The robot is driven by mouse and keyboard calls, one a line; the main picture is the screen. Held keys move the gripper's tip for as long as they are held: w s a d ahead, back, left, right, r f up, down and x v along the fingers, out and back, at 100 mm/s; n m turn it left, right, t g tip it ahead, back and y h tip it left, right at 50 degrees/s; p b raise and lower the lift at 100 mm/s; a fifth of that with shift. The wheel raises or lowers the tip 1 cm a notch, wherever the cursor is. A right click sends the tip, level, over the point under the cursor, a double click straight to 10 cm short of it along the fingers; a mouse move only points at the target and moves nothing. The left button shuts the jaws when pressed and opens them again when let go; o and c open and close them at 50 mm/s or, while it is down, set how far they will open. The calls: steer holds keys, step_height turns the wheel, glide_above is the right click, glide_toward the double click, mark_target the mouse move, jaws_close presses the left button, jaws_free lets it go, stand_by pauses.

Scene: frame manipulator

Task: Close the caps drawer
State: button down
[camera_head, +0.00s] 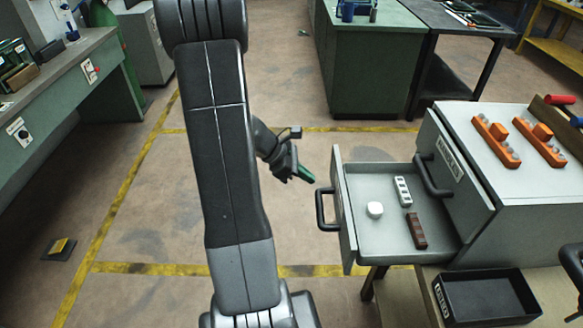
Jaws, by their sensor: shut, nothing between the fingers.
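The open drawer (372,256) sticks out to the left from a grey cabinet (466,213) on the right. A black handle (321,209) is on its front panel. Inside lie a round white piece (375,209), a white block with several dark marks (402,191) and a dark brown block (416,231). My gripper (305,175) is shut and empty, with green at its fingertips, left of the drawer front and apart from the handle.
Orange holders (495,141) sit on the cabinet top. A black bin (487,297) stands on the bench below. A green workbench (70,85) is at left and a dark green cabinet (370,75) behind. The floor left of the drawer is clear, marked with yellow lines.

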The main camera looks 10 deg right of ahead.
mark_target(333, 184)
steer(key=shift+s+d+f+p, duration=0.1)
steer(key=shift+s+d, duration=0.05)
steer(key=shift+d, duration=0.6)
steer(key=shift+s+d+f+p, duration=0.15)
steer(key=shift+s+d, duration=0.05)
steer(key=shift+d, duration=0.55)
steer(key=shift+s+d+f+p, duration=0.1)
steer(key=shift+s+d, duration=0.05)
steer(key=shift+d, duration=0.6)
steer(key=shift+d, duration=0.1)
steer(key=s+d+b, duration=0.1)
steer(key=s+d, duration=0.1)
steer(key=d, duration=0.5)
steer(key=s+d+b, duration=0.1)
steer(key=d+b, duration=0.1)
steer(key=d, duration=0.6)
steer(key=s+d+b, duration=0.1)
steer(key=s+d, duration=0.1)
steer(key=d, duration=0.6)
steer(key=shift+s, duration=0.35)
steer(key=shift+r, duration=0.1)
steer(key=shift+w+r, duration=0.1)
steer(key=a, duration=0.1)
steer(key=w+a, duration=0.1)
steer(key=a, duration=0.1)
steer(key=shift+a+b, duration=0.15)
steer(key=shift+b, duration=0.15)
steer(key=v, duration=1)
steer(key=shift+a, duration=0.4)
